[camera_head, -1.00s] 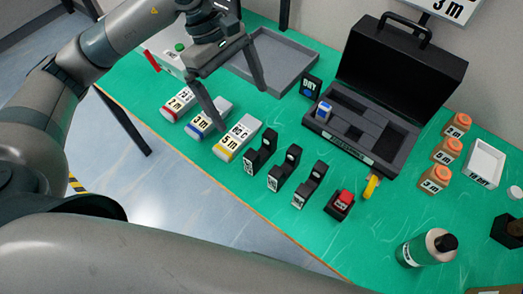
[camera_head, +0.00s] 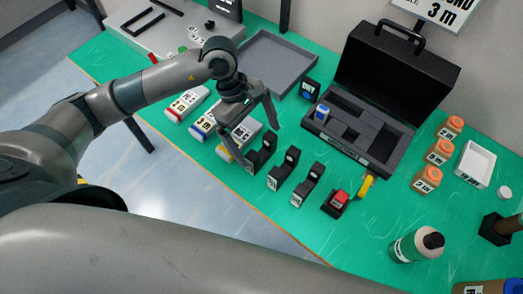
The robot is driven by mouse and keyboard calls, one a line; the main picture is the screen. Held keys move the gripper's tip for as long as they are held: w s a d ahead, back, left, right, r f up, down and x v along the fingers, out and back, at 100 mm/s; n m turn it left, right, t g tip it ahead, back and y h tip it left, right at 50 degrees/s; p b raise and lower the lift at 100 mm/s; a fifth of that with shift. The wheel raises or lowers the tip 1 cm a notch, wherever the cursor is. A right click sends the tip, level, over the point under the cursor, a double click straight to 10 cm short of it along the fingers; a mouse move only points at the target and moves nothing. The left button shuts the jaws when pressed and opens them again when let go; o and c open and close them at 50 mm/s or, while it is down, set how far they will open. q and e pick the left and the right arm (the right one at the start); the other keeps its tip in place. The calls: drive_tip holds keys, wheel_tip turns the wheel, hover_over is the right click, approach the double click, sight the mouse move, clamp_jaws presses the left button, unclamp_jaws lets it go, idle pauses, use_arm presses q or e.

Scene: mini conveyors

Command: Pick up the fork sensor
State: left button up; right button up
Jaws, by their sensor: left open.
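Several small black parts stand in a diagonal row on the green table. Three of them are notched, fork-like black pieces with white labels: a left one (camera_head: 262,154), a middle one (camera_head: 283,170) and a right one (camera_head: 308,186). I cannot read which label marks the fork sensor. My left gripper (camera_head: 262,146) is open, fingers pointing down, above the left black piece. Its two fingertips appear on either side of that piece, and I cannot tell whether they touch it. My right gripper is not in view.
Labelled boxes (camera_head: 187,103) lie left of my gripper. An open black case (camera_head: 345,150) with foam slots stands behind the row, a grey tray (camera_head: 278,62) further back. A red-topped block (camera_head: 337,203), a yellow item (camera_head: 366,186), orange jars (camera_head: 427,180) and a bottle (camera_head: 415,246) lie to the right.

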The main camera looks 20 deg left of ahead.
sight(264, 157)
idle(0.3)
use_arm(q)
drive_tip(key=shift+p+x, duration=0.9)
drive_tip(key=shift+p, duration=0.05)
drive_tip(key=shift+p+x, duration=0.5)
drive_tip(key=shift+x, duration=0.6)
drive_tip(key=shift+s+f, duration=0.15)
drive_tip(key=shift+f, duration=0.5)
drive_tip(key=c, duration=1.2)
